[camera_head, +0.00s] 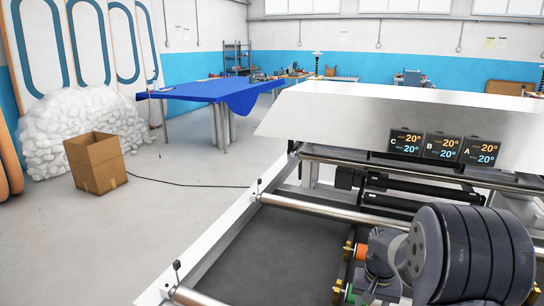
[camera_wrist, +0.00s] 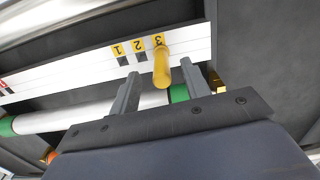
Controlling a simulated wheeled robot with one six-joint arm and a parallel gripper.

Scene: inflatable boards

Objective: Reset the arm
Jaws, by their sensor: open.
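My gripper (camera_wrist: 161,80) is open in the wrist view, its two grey fingers spread apart. A yellow handle (camera_wrist: 161,62) shows in the gap between the fingers, near the label with the number 3. I cannot tell how deep it lies between them, and no finger is seen closed on it. My arm (camera_head: 470,252) fills the lower right of the head view, bent over the machine. My gripper is hidden in that view.
The white panel (camera_wrist: 75,72) carries yellow number labels. The machine (camera_head: 340,115) has rollers, a metal frame and displays lettered C, B and A (camera_head: 443,147). A cardboard box (camera_head: 96,162) and blue-covered table (camera_head: 205,90) stand left. Open floor (camera_head: 150,225) lies at left.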

